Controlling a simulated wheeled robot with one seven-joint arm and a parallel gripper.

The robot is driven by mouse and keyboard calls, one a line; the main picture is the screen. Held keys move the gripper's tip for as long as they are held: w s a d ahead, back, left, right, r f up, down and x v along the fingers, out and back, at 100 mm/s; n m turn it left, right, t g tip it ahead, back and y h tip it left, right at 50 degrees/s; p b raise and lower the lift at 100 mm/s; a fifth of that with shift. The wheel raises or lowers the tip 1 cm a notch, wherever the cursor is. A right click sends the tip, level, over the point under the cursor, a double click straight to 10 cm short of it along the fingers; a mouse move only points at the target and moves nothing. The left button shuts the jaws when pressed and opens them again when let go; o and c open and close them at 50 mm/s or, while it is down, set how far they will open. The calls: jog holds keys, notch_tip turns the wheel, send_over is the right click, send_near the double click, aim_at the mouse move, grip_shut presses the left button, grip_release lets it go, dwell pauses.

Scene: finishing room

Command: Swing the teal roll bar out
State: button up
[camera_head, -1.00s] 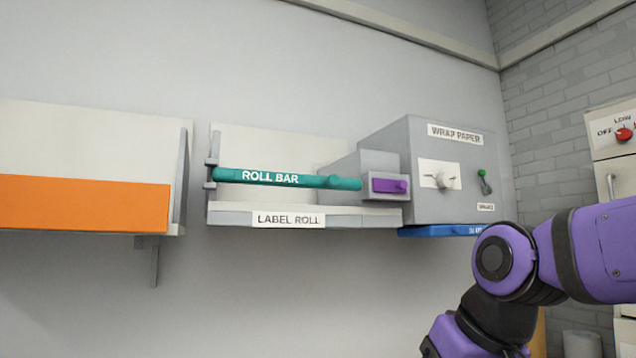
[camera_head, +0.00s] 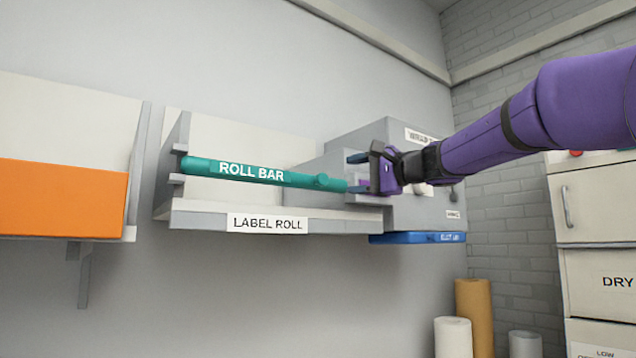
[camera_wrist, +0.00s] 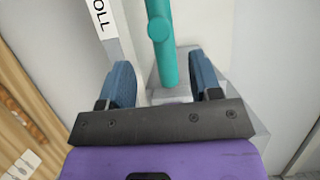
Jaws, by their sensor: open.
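The teal roll bar (camera_head: 255,173), lettered ROLL BAR, lies across the front of the label roll shelf (camera_head: 190,219). Its left end is at the shelf's left bracket, and a knob stands near its right end. My gripper (camera_head: 352,173) is at the bar's right end in the head view. In the wrist view the teal bar (camera_wrist: 161,42) runs down between the two blue fingers of my open gripper (camera_wrist: 165,82), with a visible gap to each finger. Whether the bar's end lies fully between the fingertips in depth is hard to tell.
The grey wrap paper box (camera_head: 425,212) stands behind my gripper, partly hidden by it. An orange-fronted shelf (camera_head: 60,200) is at left. Paper rolls (camera_head: 474,310) and a drawer cabinet (camera_head: 600,215) are at lower right. The space below the shelf is clear.

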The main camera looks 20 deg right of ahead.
aim_at(325, 179)
jog(key=x, duration=1)
jog(key=shift+w+a, duration=0.15)
jog(key=shift+a, duration=0.1)
grip_shut()
